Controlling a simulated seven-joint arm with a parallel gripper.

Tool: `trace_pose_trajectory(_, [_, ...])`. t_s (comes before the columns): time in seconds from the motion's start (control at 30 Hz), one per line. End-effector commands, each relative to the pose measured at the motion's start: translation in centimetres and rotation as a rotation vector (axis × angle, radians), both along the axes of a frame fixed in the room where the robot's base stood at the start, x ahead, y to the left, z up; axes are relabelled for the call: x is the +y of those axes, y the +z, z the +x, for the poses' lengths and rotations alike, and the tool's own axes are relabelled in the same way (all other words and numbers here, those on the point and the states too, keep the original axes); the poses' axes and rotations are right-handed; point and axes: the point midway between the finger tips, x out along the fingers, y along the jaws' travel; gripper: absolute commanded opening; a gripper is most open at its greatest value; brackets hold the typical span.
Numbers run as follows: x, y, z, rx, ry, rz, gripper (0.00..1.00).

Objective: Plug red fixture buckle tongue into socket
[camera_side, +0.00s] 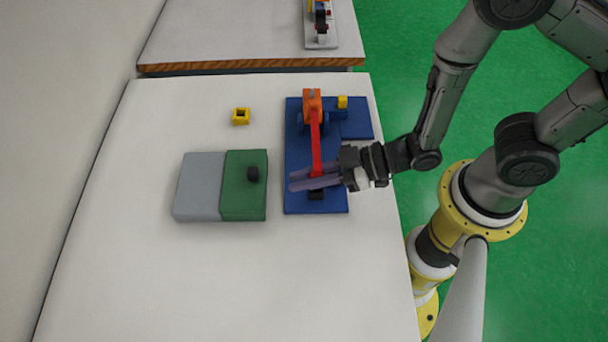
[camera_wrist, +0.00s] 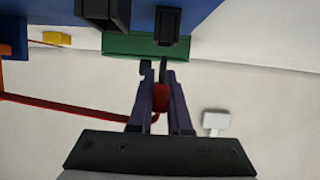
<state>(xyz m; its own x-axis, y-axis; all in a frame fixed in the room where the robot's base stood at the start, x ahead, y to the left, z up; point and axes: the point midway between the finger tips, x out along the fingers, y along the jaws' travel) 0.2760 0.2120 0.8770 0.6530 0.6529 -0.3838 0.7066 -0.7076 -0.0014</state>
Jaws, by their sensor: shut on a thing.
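The red strap (camera_side: 316,135) runs from an orange mount (camera_side: 312,103) on the blue fixture base (camera_side: 297,205) down to my gripper (camera_side: 300,180). In the wrist view, my gripper (camera_wrist: 160,82) is shut on the red buckle piece (camera_wrist: 161,95), and its dark tongue (camera_wrist: 163,70) points up the picture between the fingertips. The red strap (camera_wrist: 60,104) trails off to the left. A black socket (camera_side: 316,194) on the base lies just beside the fingers in the side view. A black block, seemingly the socket (camera_wrist: 168,25), stands ahead of the tongue, apart from it.
The front table area is clear.

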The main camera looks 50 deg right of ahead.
Motion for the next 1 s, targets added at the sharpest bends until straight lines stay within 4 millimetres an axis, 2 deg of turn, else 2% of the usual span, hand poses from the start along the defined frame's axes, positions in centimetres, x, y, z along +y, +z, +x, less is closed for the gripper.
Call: trace_pose_trajectory(1.0, [0.0, -2.7, 0.0, -0.001, 0.001, -0.001, 0.00])
